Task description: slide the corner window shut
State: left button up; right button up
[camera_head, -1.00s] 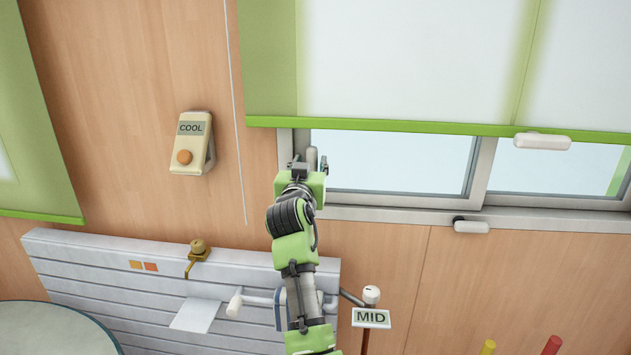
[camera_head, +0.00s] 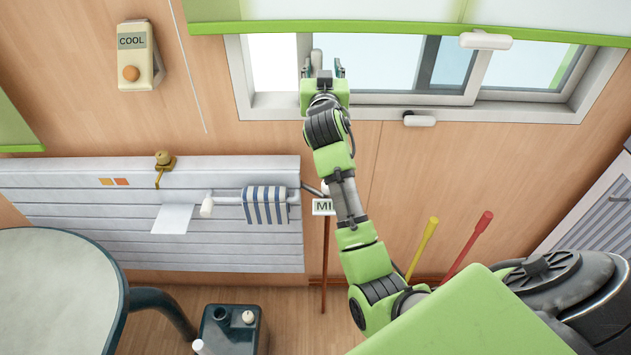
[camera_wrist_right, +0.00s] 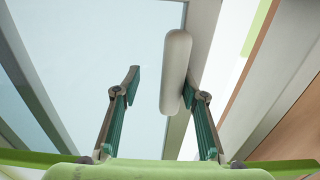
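The corner window (camera_head: 380,98) has a grey frame and sliding panes. Its left pane's edge stands apart from the left side of the frame, with a bright gap (camera_head: 272,62) between them. The pane's upright pale handle (camera_head: 316,60) also shows in the right wrist view (camera_wrist_right: 176,70). My right gripper (camera_head: 322,70) is open around this handle. In the wrist view (camera_wrist_right: 160,85) the right finger is close against or touching the handle, and the left finger stands apart from it. My left gripper is not in view.
A green blind hangs over the window top, with a white handle (camera_head: 486,40) on its lower bar (camera_head: 400,28). A white latch (camera_head: 419,120) sits below the sill. A radiator (camera_head: 90,225) with a striped towel (camera_head: 265,205) is below left. Yellow and red rods (camera_head: 468,247) stand lower right.

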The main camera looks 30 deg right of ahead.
jog(key=s, duration=0.1)
jog(key=s+b, duration=0.1)
jog(key=shift+s+a+f, duration=0.15)
jog(key=shift+s, duration=0.25)
jog(key=a+b+v, duration=0.1)
jog(key=b+v, duration=0.3)
jog(key=v, duration=0.7)
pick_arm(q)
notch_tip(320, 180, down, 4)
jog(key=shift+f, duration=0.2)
pick_arm(e)
jog(key=s+a+f+n+g+y, duration=0.1)
jog(key=a+f+n+y, duration=0.1)
jog(key=f, duration=0.8)
jog(key=s+a+f+n+g+y, duration=0.2)
jog(key=a+f, duration=0.2)
jog(key=f, duration=0.7)
jog(key=shift+f+g+y, duration=0.25)
jog(key=shift+g+y, duration=0.05)
jog(key=shift+s, duration=0.15)
